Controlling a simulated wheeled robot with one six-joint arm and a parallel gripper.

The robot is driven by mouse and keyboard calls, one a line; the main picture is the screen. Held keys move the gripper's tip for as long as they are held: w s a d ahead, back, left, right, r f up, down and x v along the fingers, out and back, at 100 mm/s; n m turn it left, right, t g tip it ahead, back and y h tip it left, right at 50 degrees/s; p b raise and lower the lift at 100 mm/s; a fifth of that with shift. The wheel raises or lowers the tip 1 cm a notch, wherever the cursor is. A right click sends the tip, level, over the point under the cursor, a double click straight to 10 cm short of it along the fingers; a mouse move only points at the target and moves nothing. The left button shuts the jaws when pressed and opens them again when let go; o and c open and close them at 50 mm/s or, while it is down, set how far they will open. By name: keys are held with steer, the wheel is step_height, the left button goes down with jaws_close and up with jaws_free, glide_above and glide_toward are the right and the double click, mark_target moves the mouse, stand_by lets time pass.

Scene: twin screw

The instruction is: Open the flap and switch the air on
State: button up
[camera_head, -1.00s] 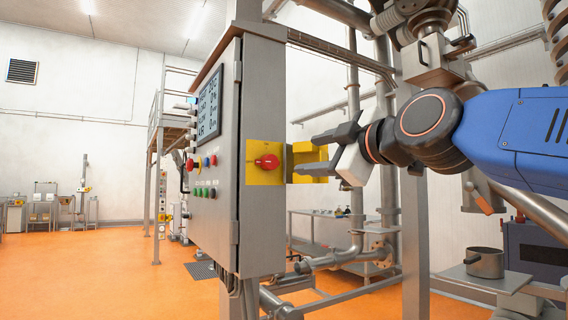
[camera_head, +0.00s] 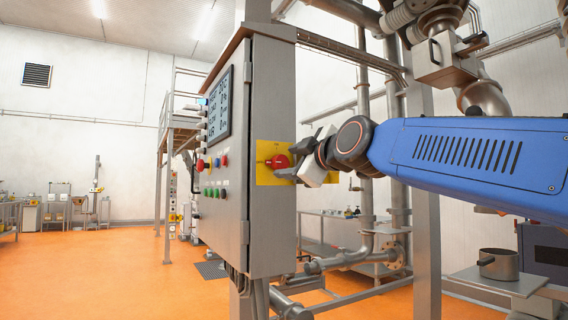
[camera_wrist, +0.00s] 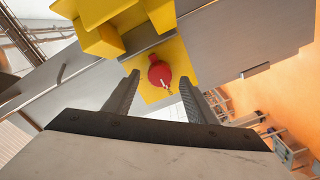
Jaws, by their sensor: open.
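A red rotary switch (camera_head: 277,161) sits on a yellow plate (camera_head: 264,177) on the side of the grey control cabinet. In the wrist view the red switch (camera_wrist: 158,72) has a white mark and is uncovered. The yellow box-shaped flap (camera_wrist: 97,35) stands swung aside next to the plate. In the head view my gripper hides most of the flap. My gripper (camera_head: 285,165) is open at the switch. In the wrist view its two fingers (camera_wrist: 160,92) lie on either side of the switch's line, with nothing held; I cannot tell whether they touch it.
The cabinet (camera_head: 270,230) has a display (camera_head: 220,105) and several coloured buttons (camera_head: 213,191) on its front. A steel post (camera_head: 425,240) and pipes stand close behind my arm. A pot (camera_head: 499,264) stands on a bench at right. Orange floor is clear at left.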

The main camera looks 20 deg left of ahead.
mark_target(282, 162)
steer(key=shift+x, duration=1.55)
steer(key=c, duration=1)
steer(key=shift+c, duration=0.2)
